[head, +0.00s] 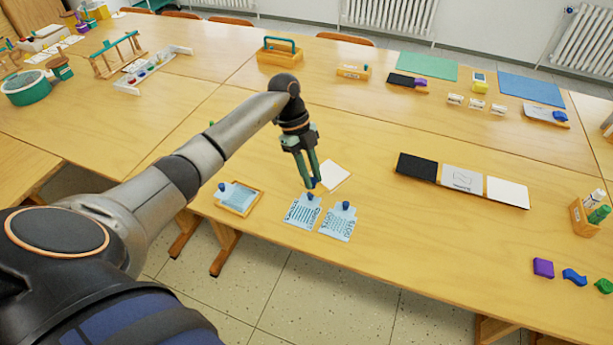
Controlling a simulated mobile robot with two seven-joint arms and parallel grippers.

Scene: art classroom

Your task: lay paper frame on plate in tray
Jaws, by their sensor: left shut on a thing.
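My left gripper (308,180) reaches down from the left, shut on a small blue grip at the left corner of a white sheet-like piece, which looks like the paper frame (334,174). Whether the frame touches the table or hangs just above it is hard to tell. The wooden tray (257,201) lies at the table's near edge, to the left of the gripper. In it is a pale blue plate (238,195) with a blue knob at its upper left. My right gripper is out of view.
Two pale blue printed plates (301,212) (338,223) with blue knobs lie just below the gripper. A strip of black, grey and white panels (462,178) lies to the right. A wooden box of bottles (584,217) and coloured blocks (543,268) stand far right. The table between is clear.

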